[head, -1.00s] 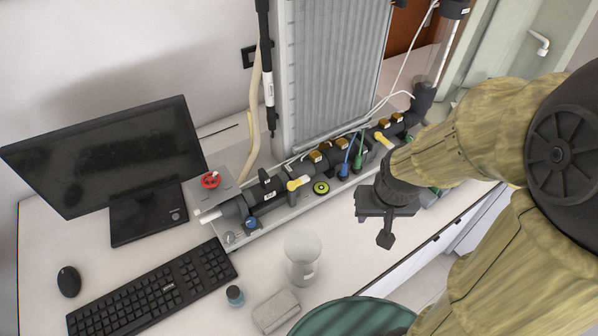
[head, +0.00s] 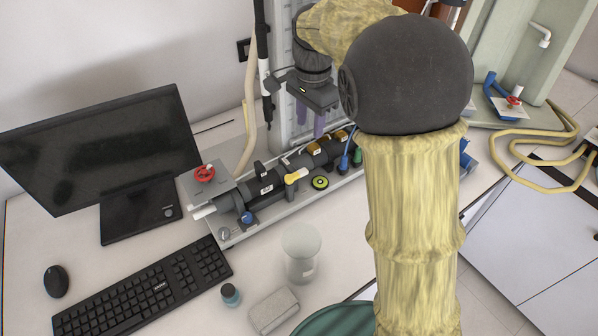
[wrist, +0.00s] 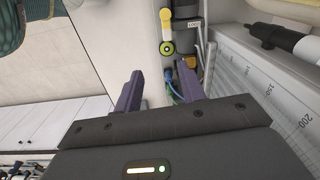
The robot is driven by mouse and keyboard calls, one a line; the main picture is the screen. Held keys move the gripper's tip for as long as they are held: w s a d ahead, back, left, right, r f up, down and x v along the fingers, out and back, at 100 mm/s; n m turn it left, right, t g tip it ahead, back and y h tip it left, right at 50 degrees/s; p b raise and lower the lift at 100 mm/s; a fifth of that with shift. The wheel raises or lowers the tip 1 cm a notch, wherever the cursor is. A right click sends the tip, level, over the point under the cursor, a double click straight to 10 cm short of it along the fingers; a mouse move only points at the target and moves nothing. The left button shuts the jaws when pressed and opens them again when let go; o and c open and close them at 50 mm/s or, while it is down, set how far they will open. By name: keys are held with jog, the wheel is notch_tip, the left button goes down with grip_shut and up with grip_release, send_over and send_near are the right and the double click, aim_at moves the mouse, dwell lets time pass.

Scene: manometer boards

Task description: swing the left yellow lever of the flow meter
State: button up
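The flow meter is a dark horizontal pipe assembly (head: 262,188) on a grey base along the back of the desk. Its left yellow lever (head: 296,176) sticks out toward the front near the middle of the pipe. What looks like the same yellow lever (wrist: 165,20) shows at the top of the wrist view, beyond the fingertips. My gripper (head: 310,120) is above and behind the pipe, in front of the ribbed panel, and does not touch the lever. In the wrist view its purple fingers (wrist: 160,72) are spread with nothing held between them. My arm hides the right part of the pipe.
A round yellow-black knob (head: 320,183) sits close to the lever, and blue (head: 345,160) and green handles stand to its right. A red valve wheel (head: 204,173) is at the left. A clear beaker (head: 300,252), keyboard (head: 145,288) and monitor (head: 100,150) occupy the desk.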

aim_at(299, 173)
jog(key=shift+w+a+r+m, duration=0.25)
jog(key=shift+a+r+m, duration=0.05)
jog(key=shift+a, duration=0.35)
jog(key=shift+w+a+r+m, duration=0.2)
jog(key=shift+a+r+m, duration=0.1)
jog(key=shift+a, duration=0.3)
jog(key=shift+f, duration=0.15)
notch_tip(299, 173, down, 17)
jog(key=shift+f+p, duration=0.1)
jog(key=shift+p, duration=0.65)
grip_shut()
